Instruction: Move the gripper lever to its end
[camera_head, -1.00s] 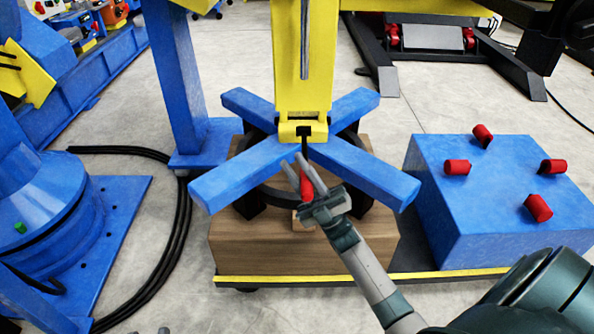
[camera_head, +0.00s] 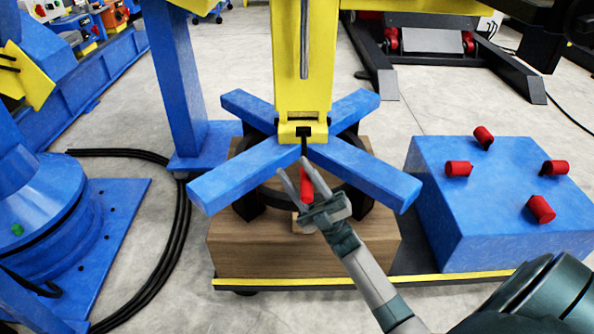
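The lever (camera_head: 306,184) has a red handle on a thin black rod. The rod runs up to a black slot in the yellow block (camera_head: 303,115) at the foot of the yellow column, between blue arms. My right gripper (camera_head: 293,165) reaches in from the lower right. Its two grey fingers are apart, one to the left of the red handle and one across its right side in the picture. The handle shows between them, and I cannot tell whether a finger touches it. My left gripper is not in view.
Blue crossed arms (camera_head: 245,175) spread over a wooden block (camera_head: 300,255) below the lever. A blue box (camera_head: 500,215) with several red cylinders stands at the right. A blue post (camera_head: 175,80) and black cables (camera_head: 183,230) lie to the left.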

